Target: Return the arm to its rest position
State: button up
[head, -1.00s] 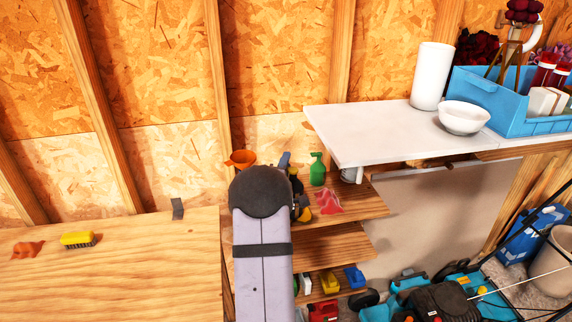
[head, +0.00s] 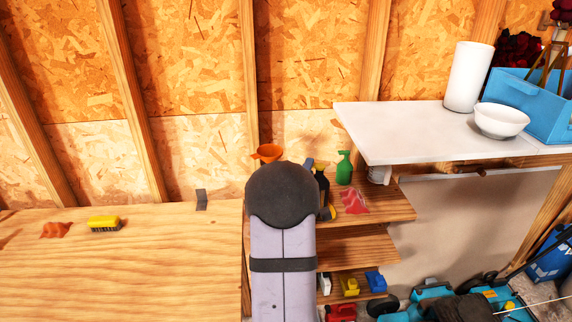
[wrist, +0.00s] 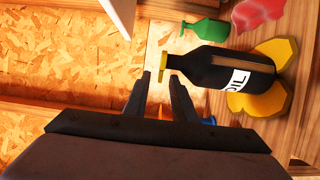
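My arm (head: 283,265) rises from the bottom middle of the head view, in front of the wooden shelves, and hides my gripper there. In the wrist view my gripper (wrist: 160,76) has its two dark fingers apart with nothing between them. A dark bottle with a white label (wrist: 215,70) lies across the picture just beyond the fingertips, its neck close to the right finger. I cannot tell whether they touch. The dark bottle shows only partly beside my arm in the head view (head: 322,186).
Near my arm are an orange funnel (head: 267,153), a green bottle (head: 344,168) and a red cloth (head: 354,200) on the top shelf. A workbench (head: 150,270) with a yellow brush (head: 104,223) stands left. A white table (head: 420,130) with a bowl (head: 501,121) is right.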

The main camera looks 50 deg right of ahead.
jog(key=w+a+f+t+y, duration=0.1)
jog(key=w+a+f+y, duration=0.25)
jog(key=a, duration=0.35)
jog(key=w+a+f+m+t+y, duration=0.1)
jog(key=w+a+f+y, duration=0.2)
jog(key=a, duration=0.4)
jog(key=w+a+f+t+y, duration=0.1)
jog(key=w+a+f+y, duration=0.15)
jog(key=w+a, duration=0.35)
jog(key=s+a+f+g+y, duration=0.1)
jog(key=a+f+y, duration=0.25)
jog(key=a, duration=0.85)
jog(key=s+a+f+m+g+y, duration=0.1)
jog(key=s+a+f+g+y, duration=0.1)
jog(key=s+a, duration=0.45)
jog(key=s+a+f+m+g+y, duration=0.2)
jog(key=s+a+g, duration=0.15)
jog(key=a, duration=0.55)
jog(key=s+a+r+g, duration=0.1)
jog(key=s, duration=0.4)
jog(key=s+r+g+p, duration=0.1)
jog(key=s+g, duration=0.1)
jog(key=s, duration=0.4)
jog(key=shift+s+a+r, duration=0.25)
jog(key=shift+s+a, duration=0.05)
jog(key=shift+a, duration=0.05)
